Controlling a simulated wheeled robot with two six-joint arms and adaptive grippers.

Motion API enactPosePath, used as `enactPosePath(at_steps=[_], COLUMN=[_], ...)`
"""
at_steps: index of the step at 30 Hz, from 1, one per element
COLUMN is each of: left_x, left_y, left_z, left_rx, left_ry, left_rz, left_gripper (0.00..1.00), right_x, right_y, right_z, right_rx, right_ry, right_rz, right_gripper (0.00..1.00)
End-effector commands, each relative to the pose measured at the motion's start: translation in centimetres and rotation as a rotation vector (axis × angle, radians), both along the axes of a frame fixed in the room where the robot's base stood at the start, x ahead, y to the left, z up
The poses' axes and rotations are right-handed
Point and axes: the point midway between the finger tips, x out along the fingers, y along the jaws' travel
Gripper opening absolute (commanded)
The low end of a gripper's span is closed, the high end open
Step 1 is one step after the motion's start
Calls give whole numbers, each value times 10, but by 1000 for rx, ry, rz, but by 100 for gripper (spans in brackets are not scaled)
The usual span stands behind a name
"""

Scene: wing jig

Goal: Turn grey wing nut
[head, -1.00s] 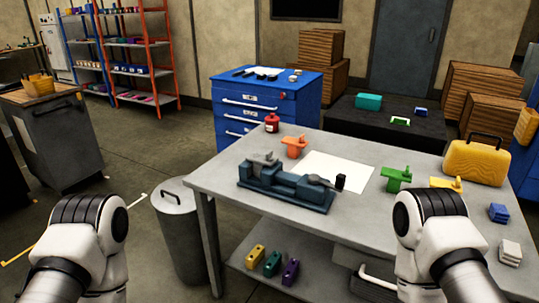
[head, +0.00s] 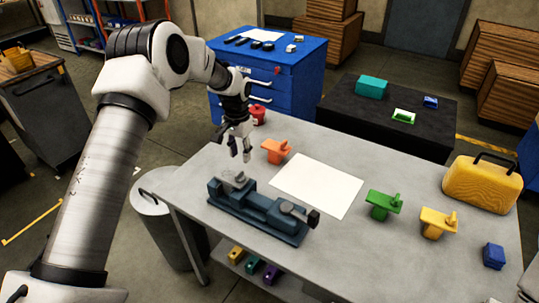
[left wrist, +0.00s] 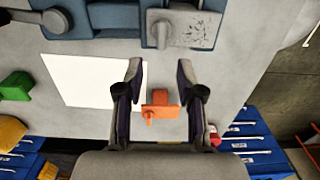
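A grey block with a grey wing nut (head: 233,177) on top sits at the left end of the blue-grey jig (head: 262,207) on the table. In the left wrist view the wing nut (left wrist: 161,33) shows near the top, its lever pointing down the picture. My left gripper (head: 240,152) hangs fingers-down above the table, just behind the jig's left end. In the left wrist view my left gripper (left wrist: 159,70) is open and empty, its fingertips short of the nut in the picture. My right gripper is not in view.
An orange block (head: 276,151) stands close to my left gripper, with white paper (head: 318,184) to its right. Green (head: 383,204) and yellow (head: 438,222) blocks stand farther right.

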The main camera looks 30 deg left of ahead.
Motion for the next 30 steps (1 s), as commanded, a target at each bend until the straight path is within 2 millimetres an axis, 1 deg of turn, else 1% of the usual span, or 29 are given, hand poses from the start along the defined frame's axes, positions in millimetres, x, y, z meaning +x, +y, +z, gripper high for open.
enactPosePath(at_steps=[9, 12, 15, 20, 21, 24, 30], left_x=[-2, -2, -2, -2, -2, -2, -2], left_y=[0, -1, -1, -1, -1, -1, -1], left_z=[-57, -70, -76, -76, -76, -76, -76], left_rx=[-1, -2, -1, -1, -1, -1, -1], left_ry=[6, 4, 2, 2, 2, 2, 2], left_rz=[1, 1, 1, 1, 1, 1, 1], left_gripper=[38, 38, 38, 38, 30, 0, 0], right_x=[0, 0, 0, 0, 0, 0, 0], right_y=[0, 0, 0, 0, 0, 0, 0], right_z=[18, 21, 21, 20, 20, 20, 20], right_rx=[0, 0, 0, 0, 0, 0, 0], right_ry=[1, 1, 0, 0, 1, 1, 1], right_rz=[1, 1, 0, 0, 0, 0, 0], right_gripper=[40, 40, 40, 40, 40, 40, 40])
